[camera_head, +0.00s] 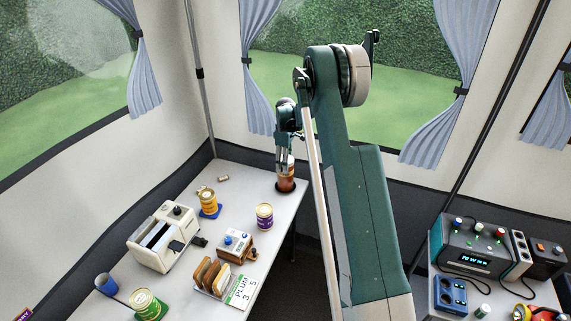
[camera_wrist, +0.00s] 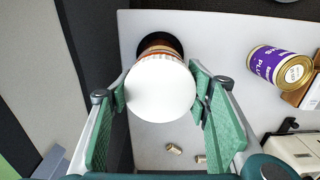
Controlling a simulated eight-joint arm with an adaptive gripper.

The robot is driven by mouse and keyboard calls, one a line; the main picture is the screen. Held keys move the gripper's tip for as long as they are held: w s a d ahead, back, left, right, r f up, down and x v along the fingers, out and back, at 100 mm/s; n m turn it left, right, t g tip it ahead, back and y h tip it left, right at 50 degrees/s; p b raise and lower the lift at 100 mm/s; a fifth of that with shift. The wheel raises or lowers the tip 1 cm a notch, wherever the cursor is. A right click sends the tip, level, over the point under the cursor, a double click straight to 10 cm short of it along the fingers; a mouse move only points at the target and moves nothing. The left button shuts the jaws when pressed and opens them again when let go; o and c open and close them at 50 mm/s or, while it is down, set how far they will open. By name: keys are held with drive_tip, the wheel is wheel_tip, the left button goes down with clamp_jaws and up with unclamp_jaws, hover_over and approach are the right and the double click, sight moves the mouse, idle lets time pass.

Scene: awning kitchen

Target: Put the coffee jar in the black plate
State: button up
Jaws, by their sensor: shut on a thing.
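The coffee jar (camera_head: 288,172) has brown contents and a white lid. In the wrist view the lid (camera_wrist: 161,91) faces the camera, with the jar's label and brown side showing beyond it. My gripper (camera_head: 284,160) is shut on the jar, with one green finger on each side of it; these fingers also show in the wrist view (camera_wrist: 162,88). The round black plate (camera_head: 277,187) lies at the far right corner of the white table, directly under the jar. Its dark rim shows past the jar in the wrist view (camera_wrist: 160,38). The jar looks upright; I cannot tell whether its base touches the plate.
A purple can (camera_head: 264,216) stands nearest the plate. A yellow can (camera_head: 207,198) stands on a blue coaster. A cork (camera_head: 223,178) lies near the back edge. A toaster (camera_head: 162,237) and a toast rack (camera_head: 214,275) are farther left and forward. The table edge is close to the plate.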

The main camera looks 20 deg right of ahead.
idle(0.3)
drive_tip(key=o, duration=1.6)
drive_tip(key=shift+f, duration=0.1)
drive_tip(key=shift+c, duration=0.2)
wheel_tip(320, 180, up, 12)
drive_tip(key=shift+r, duration=0.15)
drive_tip(key=shift+r, duration=0.1)
